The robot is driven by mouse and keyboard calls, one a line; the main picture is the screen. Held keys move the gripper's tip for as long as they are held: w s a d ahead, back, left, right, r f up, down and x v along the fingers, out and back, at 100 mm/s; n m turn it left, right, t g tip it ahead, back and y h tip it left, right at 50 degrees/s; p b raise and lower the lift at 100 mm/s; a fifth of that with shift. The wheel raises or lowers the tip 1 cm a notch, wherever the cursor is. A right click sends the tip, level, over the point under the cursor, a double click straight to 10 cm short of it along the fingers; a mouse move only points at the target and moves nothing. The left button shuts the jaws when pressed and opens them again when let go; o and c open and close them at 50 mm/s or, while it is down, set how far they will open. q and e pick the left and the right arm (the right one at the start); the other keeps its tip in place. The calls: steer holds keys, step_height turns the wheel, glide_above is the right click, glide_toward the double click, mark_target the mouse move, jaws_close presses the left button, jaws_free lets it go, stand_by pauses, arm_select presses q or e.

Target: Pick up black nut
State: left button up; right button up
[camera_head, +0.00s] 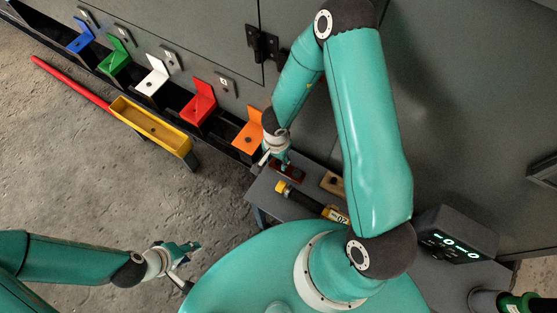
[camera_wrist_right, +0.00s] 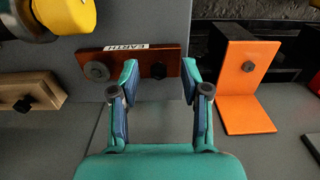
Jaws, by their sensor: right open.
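A small black nut (camera_wrist_right: 158,70) sits on a red-brown bar (camera_wrist_right: 120,62) with an "EARTH" label. In the right wrist view it lies between the fingertips of my right gripper (camera_wrist_right: 160,75), with a gap on both sides. The right gripper is open and empty. In the head view the right gripper (camera_head: 277,160) is over the bar (camera_head: 290,173) at the table's left part; the nut is not clear there. Another black nut (camera_wrist_right: 23,104) is on a wooden block (camera_wrist_right: 30,88). My left gripper (camera_head: 190,249) is over the floor at lower left; its fingers are too small to judge.
An orange bracket (camera_wrist_right: 240,90) with a dark bolt stands right of the bar. A yellow-and-black tool (camera_head: 310,202) lies on the grey table (camera_head: 262,190). Several coloured brackets line the cabinet. A yellow tray (camera_head: 150,125) with a red handle stands left. A display box (camera_head: 455,235) is right.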

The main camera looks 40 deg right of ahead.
steer(key=shift+f, duration=0.25)
steer(key=shift+c, duration=0.3)
steer(key=c, duration=0.8)
